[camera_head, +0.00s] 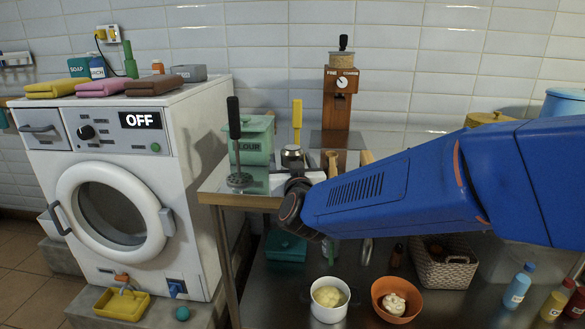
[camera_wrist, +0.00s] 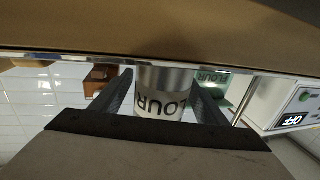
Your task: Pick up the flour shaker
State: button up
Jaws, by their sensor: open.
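The flour shaker (camera_wrist: 162,92) is a pale metal cylinder with dark "FLOUR" lettering, upside down in the wrist view. It stands just behind a brown wooden edge. My gripper (camera_wrist: 160,80) is open, with one finger to each side of the shaker in that view. I cannot tell how far the shaker lies between the fingers, and no grip on it shows.
A metal-topped table with a wooden edge (camera_head: 240,200) carries a black-handled masher (camera_head: 235,140) and a wooden grinder (camera_head: 340,95). A white washing machine (camera_head: 115,200) stands left.

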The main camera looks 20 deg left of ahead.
jog(key=shift+c, duration=0.5)
jog(key=c, duration=1.1)
